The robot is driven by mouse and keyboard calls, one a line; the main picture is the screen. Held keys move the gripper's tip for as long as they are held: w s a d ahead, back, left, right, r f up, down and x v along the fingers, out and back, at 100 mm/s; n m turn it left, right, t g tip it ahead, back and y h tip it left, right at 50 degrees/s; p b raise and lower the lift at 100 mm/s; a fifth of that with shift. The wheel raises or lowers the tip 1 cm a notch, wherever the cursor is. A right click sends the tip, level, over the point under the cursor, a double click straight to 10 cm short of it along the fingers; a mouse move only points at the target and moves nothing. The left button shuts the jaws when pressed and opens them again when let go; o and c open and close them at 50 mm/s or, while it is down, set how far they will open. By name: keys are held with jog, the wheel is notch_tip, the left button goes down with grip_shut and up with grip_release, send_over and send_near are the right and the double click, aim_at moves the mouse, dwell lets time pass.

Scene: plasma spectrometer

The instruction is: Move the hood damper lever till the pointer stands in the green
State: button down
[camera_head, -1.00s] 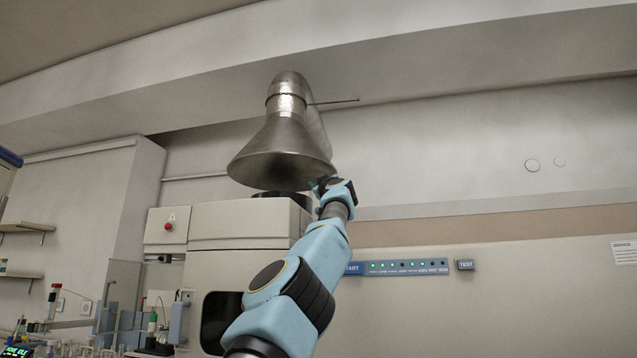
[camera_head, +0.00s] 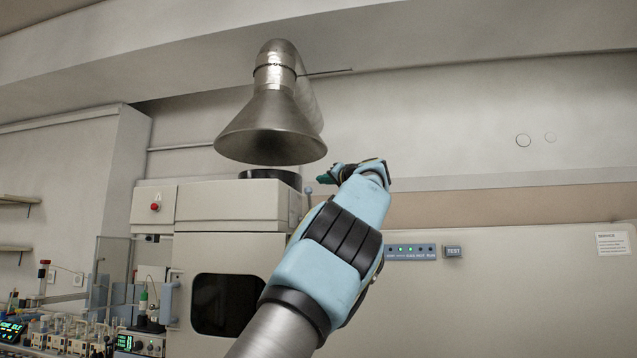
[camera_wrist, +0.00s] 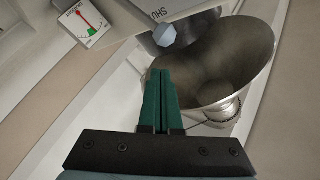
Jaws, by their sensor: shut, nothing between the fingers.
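The hood damper lever shows as a blue-grey faceted knob (camera_wrist: 164,35) in the wrist view, just beyond my fingertips. A small blue knob (camera_head: 308,190) shows in the head view, left of my gripper (camera_head: 324,179). In the wrist view my gripper (camera_wrist: 160,73) has its green fingers pressed together and empty, with a visible gap to the knob. A white gauge (camera_wrist: 84,22) at top left of the wrist view has a red pointer and a green patch. The red mark runs close to the green; the picture is too small to tell exactly where the pointer's tip stands.
The metal hood (camera_head: 270,130) hangs above and left of my gripper; in the wrist view its wide mouth (camera_wrist: 235,70) is close on the right. The beige spectrometer cabinet (camera_head: 235,205) stands below. Bottles and a bench are at lower left.

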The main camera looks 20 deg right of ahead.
jog(key=s+d+f+m+g+p, duration=0.15)
jog(key=s+d+f+m, duration=0.3)
jog(key=m, duration=0.45)
jog(key=r+p+x, duration=0.2)
jog(key=p+x, duration=0.6)
jog(key=x, duration=0.1)
jog(key=shift+s+a+f+y+b, duration=0.15)
jog(key=shift+s+a+f+b, duration=0.15)
jog(key=shift+s+a+b, duration=0.4)
jog(key=shift+s+a+f+y+b, duration=0.15)
jog(key=shift+s+a+f+b, duration=0.2)
jog(key=shift+a, duration=0.5)
jog(key=shift+b, duration=0.3)
